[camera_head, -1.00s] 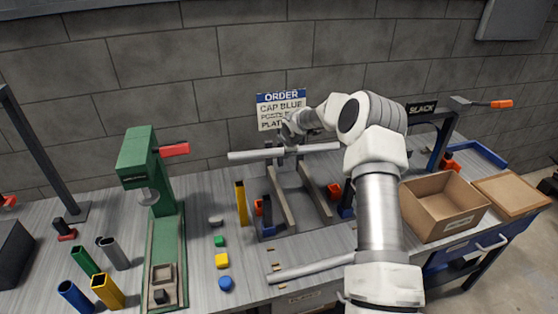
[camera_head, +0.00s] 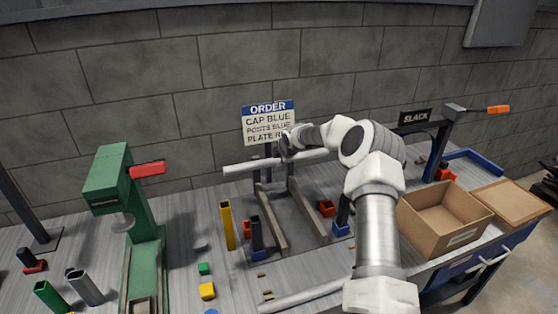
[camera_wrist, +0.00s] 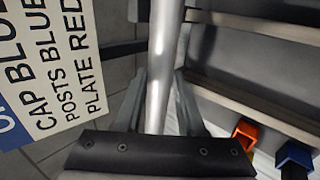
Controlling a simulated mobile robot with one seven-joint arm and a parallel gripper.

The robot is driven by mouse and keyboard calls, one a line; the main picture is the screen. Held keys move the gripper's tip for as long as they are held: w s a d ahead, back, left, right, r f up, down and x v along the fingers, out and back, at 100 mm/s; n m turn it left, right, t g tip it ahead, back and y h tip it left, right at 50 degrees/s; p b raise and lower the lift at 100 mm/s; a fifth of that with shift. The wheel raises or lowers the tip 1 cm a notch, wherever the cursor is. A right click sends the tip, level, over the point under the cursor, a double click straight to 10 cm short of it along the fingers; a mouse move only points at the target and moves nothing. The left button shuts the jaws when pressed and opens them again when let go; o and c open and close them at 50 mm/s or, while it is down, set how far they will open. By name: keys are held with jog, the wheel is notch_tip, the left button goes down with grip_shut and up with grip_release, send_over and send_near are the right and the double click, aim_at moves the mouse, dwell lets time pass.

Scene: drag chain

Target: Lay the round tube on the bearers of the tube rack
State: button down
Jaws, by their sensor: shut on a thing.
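My gripper (camera_head: 286,152) is shut on the round tube (camera_head: 245,167), a long pale grey tube held nearly level. In the wrist view, the tube (camera_wrist: 164,50) runs between my fingers (camera_wrist: 160,92). The tube rack (camera_head: 298,218) stands on the bench below, with two sloping grey bearers, a left one (camera_head: 271,222) and a right one (camera_head: 308,212). The tube crosses in front of the rear uprights, near the far ends of the bearers. I cannot tell whether it touches them. My wrist hides part of the tube.
Another pale tube (camera_head: 300,296) lies at the bench front. The order sign (camera_head: 268,122) is close behind my gripper. A cardboard box (camera_head: 445,215) stands right, a green press (camera_head: 140,230) left.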

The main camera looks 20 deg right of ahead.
jog(key=shift+f+b, duration=0.2)
jog(key=shift+b, duration=0.4)
jog(key=shift+s+f+t+b, duration=0.1)
jog(key=shift+t+b, duration=0.4)
jog(key=shift+b, duration=0.55)
notch_tip(320, 180, down, 9)
jog(key=b, duration=0.5)
jog(key=shift+f+b, duration=0.2)
jog(key=shift+b, duration=0.15)
jog(key=shift+c, duration=2.1)
grip_release()
